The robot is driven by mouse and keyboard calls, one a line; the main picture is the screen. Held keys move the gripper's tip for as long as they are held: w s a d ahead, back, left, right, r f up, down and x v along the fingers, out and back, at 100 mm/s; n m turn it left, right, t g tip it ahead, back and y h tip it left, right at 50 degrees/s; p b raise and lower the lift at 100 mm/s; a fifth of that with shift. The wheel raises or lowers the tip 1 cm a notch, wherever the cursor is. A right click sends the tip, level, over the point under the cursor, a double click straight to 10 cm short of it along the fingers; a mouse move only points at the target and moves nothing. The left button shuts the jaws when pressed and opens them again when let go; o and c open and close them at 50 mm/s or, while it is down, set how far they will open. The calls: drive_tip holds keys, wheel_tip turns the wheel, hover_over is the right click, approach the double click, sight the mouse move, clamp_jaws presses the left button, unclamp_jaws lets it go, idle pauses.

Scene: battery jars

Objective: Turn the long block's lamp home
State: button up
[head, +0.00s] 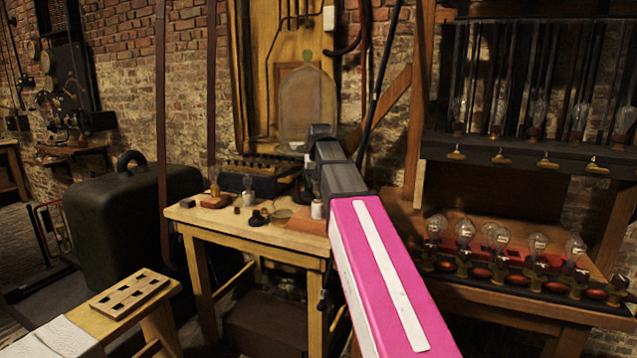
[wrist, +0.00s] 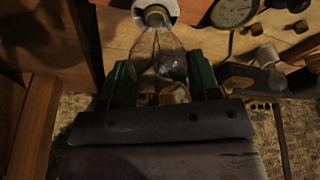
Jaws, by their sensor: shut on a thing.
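In the wrist view, a clear glass lamp (wrist: 160,48) sits between the two green fingers of my gripper (wrist: 160,76). The gripper is shut on the glass. The lamp's metal cap points at a round white socket (wrist: 171,10) at the top edge. The cap overlaps the socket, but I cannot tell how deeply it is seated. A reddish-brown piece (wrist: 192,9) lies beside the socket; I cannot tell if it is the long block. In the head view, my arm hides most of the gripper and the held lamp. A small white cylinder (head: 317,209) shows beside the arm on the wooden table (head: 250,233).
Two small lamps stand on the table's left, one on a wooden base (head: 214,198). A round dial (wrist: 234,10) lies near the socket. A glass bell jar (head: 307,105) stands behind. A bench with several lamps (head: 537,243) is at right, below a dark rack (head: 530,150).

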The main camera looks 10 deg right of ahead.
drive_tip(key=shift+m+h, duration=0.3)
drive_tip(key=shift+m, duration=1)
drive_tip(key=shift+m+h, duration=0.3)
drive_tip(key=shift+m, duration=0.6)
drive_tip(key=m+g, duration=0.1)
drive_tip(key=m, duration=0.2)
drive_tip(key=shift+s+d+m+h, duration=0.1)
drive_tip(key=shift+d+m+h, duration=0.05)
drive_tip(key=shift+m+h, duration=0.2)
drive_tip(key=o, duration=1.1)
drive_tip(key=shift+r, duration=0.1)
